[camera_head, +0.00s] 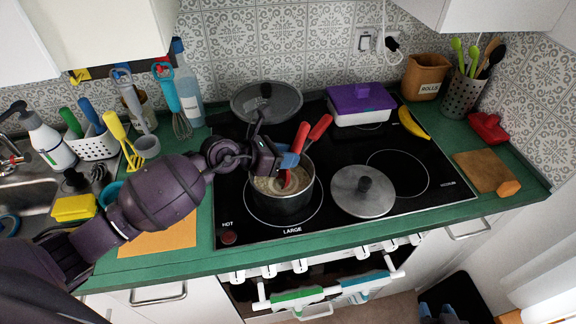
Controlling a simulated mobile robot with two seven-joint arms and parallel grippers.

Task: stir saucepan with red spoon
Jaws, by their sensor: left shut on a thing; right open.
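The dark saucepan (283,207) stands on the front left cooktop zone, with pale contents (268,187) inside. Its red handle (321,126) points to the back right. The red spoon (300,137) stands tilted in the saucepan; its lower end is down in the contents. My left gripper (288,161), with blue fingertips, is shut on the spoon above the pan's rim and hides part of it.
A lid (362,191) lies right of the saucepan. A larger lidded pan (266,101) and a purple-lidded dish (360,103) stand behind. A banana (413,123) lies back right. An orange mat (160,238) lies under my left arm.

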